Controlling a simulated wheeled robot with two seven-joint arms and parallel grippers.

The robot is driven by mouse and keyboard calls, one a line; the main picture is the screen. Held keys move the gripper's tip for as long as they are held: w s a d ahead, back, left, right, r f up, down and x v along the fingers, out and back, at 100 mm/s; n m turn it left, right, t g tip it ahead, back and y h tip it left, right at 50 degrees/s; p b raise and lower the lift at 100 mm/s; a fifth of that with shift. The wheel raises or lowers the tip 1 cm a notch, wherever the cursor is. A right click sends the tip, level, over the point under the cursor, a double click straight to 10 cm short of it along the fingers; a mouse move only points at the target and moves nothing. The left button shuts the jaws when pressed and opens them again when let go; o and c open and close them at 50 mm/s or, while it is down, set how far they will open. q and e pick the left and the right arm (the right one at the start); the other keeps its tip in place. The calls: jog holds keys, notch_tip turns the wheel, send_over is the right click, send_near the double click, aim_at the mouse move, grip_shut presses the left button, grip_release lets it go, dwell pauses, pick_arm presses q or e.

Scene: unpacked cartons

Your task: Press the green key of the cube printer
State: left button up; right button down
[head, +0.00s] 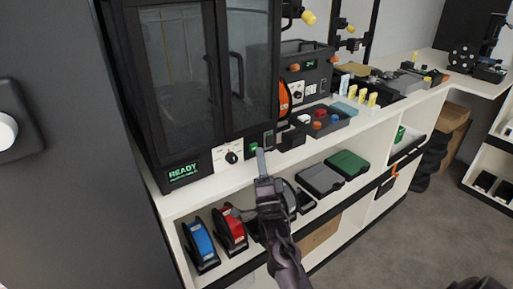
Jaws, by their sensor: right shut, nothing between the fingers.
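The cube printer (204,75) is a tall black cabinet with glass doors. Its lower front has a lit green READY display (183,172), a white panel with a black knob (231,157), and a small green key (254,147). My right gripper (261,153) comes up from the bottom of the head view. It is shut and empty, with its tip just below the green key in the picture. I cannot tell whether the tip touches the key. My left gripper is not in view.
A white bench (400,112) carries the printer, a smaller black machine (308,75) and a tray of coloured pieces (325,121). Blue (200,238) and red (231,226) spools sit on the shelf below. Grey floor (420,220) is open at the lower right.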

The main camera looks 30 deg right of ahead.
jog(key=shift+s+a+r+y+p, duration=0.2)
jog(key=shift+r+y+p, duration=0.1)
jog(key=shift+r+p, duration=0.15)
jog(key=shift+s, duration=0.25)
jog(key=s, duration=0.1)
jog(key=s+p, duration=0.1)
jog(key=s, duration=0.1)
jog(key=shift+d+f, duration=0.2)
jog(key=shift+f, duration=0.1)
jog(key=shift+s, duration=0.1)
